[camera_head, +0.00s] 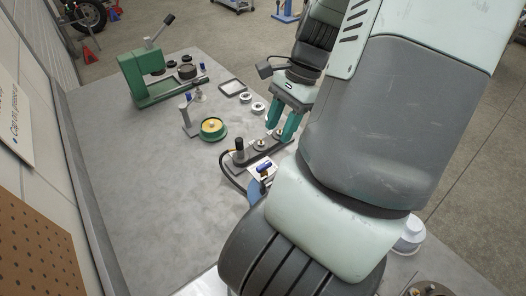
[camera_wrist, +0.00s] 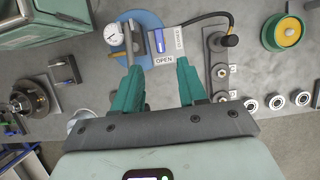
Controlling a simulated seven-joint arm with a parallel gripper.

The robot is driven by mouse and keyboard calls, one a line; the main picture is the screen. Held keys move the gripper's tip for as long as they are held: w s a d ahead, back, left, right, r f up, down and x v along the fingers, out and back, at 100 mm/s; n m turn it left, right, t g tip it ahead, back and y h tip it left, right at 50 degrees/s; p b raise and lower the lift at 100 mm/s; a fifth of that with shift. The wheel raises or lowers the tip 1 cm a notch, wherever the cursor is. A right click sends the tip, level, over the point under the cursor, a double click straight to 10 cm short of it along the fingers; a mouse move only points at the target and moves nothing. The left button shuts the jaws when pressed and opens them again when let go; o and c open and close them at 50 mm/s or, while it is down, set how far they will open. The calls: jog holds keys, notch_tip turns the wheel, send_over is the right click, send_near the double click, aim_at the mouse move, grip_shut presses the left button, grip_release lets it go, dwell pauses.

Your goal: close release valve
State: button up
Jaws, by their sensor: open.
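The release valve has a blue lever (camera_wrist: 159,41) that lies over a white placard (camera_wrist: 185,43) marked OPEN and CLOSED. In the wrist view the lever points down towards the word OPEN. The lever also shows in the head view (camera_head: 264,167), partly beside my arm. A round white-faced gauge (camera_wrist: 113,34) stands left of the lever on a blue disc. My gripper (camera_wrist: 159,66) is open and empty, its teal fingers spread either side of the placard's lower edge. In the head view my gripper (camera_head: 281,122) is above the dark fitting block, apart from the lever.
A dark block (camera_wrist: 218,70) with round fittings and a black hose (camera_wrist: 205,17) lies right of the placard. A green-and-yellow round part (camera_wrist: 285,33) and several metal rings sit farther right. A green press (camera_head: 150,75) stands at the far side. The table's left middle is clear.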

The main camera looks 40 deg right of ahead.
aim_at(265, 164)
jog(key=x, duration=0.9)
jog(key=shift+a+f, duration=0.1)
jog(key=shift+f, duration=0.15)
grip_shut()
